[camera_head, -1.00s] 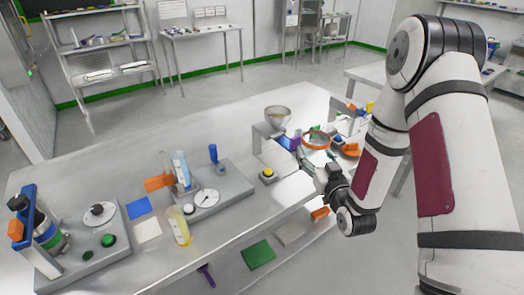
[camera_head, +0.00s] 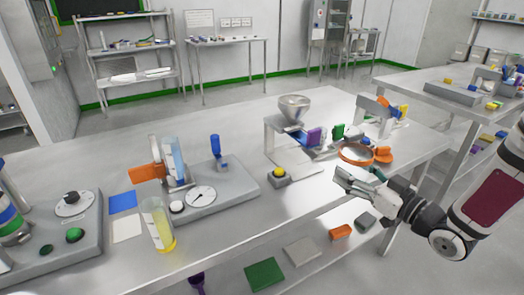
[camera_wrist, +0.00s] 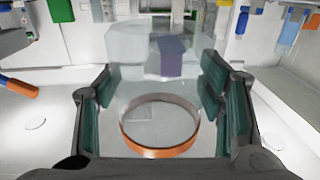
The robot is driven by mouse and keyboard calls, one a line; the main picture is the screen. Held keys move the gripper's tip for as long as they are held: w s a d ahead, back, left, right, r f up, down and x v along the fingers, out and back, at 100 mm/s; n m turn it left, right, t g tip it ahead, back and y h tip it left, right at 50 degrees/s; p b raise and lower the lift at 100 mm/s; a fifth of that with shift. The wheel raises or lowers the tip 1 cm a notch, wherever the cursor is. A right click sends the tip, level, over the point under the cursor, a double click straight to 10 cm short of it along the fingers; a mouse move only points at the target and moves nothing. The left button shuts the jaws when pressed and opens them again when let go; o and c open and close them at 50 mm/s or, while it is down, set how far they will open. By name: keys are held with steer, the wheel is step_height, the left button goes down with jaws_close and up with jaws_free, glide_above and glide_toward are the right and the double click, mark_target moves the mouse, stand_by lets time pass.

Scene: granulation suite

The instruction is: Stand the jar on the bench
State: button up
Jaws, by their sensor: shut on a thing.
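In the wrist view a clear, see-through jar (camera_wrist: 138,48) stands out faintly between the two dark green finger pads of my gripper (camera_wrist: 160,92). My gripper is shut on it. An orange ring (camera_wrist: 160,152) shows low between the fingers; I cannot tell whether it is part of the jar or seen through it. In the head view my gripper (camera_head: 345,184) is at the right front edge of the steel bench (camera_head: 320,205), pointing left. An orange-rimmed round thing (camera_head: 342,155) shows just above the fingertips.
A beaker with yellow contents (camera_head: 160,230) and a dial unit (camera_head: 232,182) are further left. Bare bench lies right of the dial unit.

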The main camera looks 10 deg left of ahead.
steer(key=w+d, duration=0.1)
steer(key=w, duration=0.4)
steer(key=w+d+f+b, duration=0.1)
steer(key=w, duration=0.4)
steer(key=w+d+b, duration=0.1)
steer(key=w, duration=0.4)
steer(key=shift+w+d+f, duration=0.1)
steer(key=shift+w+f, duration=0.05)
steer(key=shift+f, duration=0.1)
steer(key=shift+w+f, duration=0.25)
steer(key=shift+f, duration=0.05)
steer(key=shift+f+b, duration=0.5)
steer(key=shift+f, duration=0.95)
steer(key=shift+f, duration=0.15)
steer(key=o, duration=1.8)
steer(key=shift+s, duration=0.1)
